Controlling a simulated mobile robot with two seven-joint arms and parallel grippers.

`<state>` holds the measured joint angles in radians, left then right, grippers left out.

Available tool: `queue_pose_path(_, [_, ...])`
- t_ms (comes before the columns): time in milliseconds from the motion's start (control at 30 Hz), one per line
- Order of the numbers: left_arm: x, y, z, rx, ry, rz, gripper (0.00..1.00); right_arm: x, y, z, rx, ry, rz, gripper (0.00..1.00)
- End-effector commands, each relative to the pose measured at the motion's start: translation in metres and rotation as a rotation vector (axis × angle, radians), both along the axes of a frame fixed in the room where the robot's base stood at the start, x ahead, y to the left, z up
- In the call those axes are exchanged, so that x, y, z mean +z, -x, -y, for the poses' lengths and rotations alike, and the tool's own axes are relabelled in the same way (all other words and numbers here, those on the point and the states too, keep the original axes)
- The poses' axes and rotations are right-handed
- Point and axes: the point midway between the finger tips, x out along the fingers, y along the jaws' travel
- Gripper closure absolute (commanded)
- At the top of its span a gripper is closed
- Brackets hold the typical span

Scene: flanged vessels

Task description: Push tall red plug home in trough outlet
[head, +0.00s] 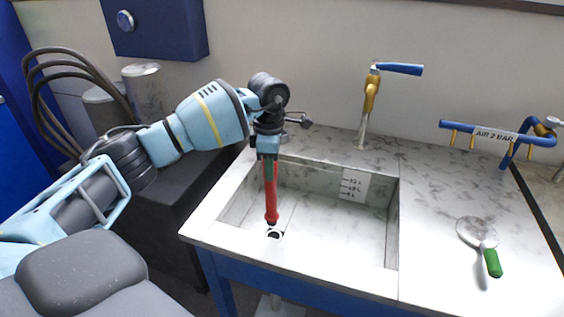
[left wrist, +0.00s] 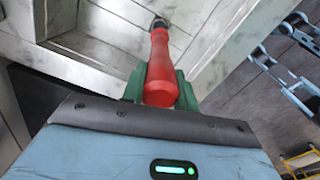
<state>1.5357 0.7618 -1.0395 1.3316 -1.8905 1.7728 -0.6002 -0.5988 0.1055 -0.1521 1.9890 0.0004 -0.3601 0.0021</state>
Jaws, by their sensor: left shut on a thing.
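The tall red plug (head: 270,193) hangs upright from my left gripper (head: 268,160), which is shut on its upper part. Its dark lower end is just above or at the trough outlet (head: 274,234); I cannot tell whether it touches. The outlet is a dark round hole with a pale rim in the floor of the trough (head: 330,225), near the front left. In the left wrist view the red plug (left wrist: 160,70) sits between the green finger pads (left wrist: 158,88), its dark tip pointing away. The outlet itself is not clear there. My right gripper is not in view.
A brass tap with a blue lever (head: 371,95) stands behind the trough. A blue air rail (head: 497,134) is at the back right. A green-handled round tool (head: 484,244) lies on the worktop right of the trough. The trough's right side is empty.

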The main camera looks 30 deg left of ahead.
Motion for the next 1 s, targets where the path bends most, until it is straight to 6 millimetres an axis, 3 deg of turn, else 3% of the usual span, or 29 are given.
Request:
queue_pose_path(133, [-0.005,0.000,0.001,-0.002,0.001,0.004,1.00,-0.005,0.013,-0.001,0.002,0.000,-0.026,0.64])
queue_pose_path(533, [-0.001,-0.001,0.003,-0.006,-0.001,0.005,1.00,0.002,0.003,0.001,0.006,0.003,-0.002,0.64])
queue_pose_path(1000, [-0.042,0.000,0.002,-0.006,-0.001,0.000,1.00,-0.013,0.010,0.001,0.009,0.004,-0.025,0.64])
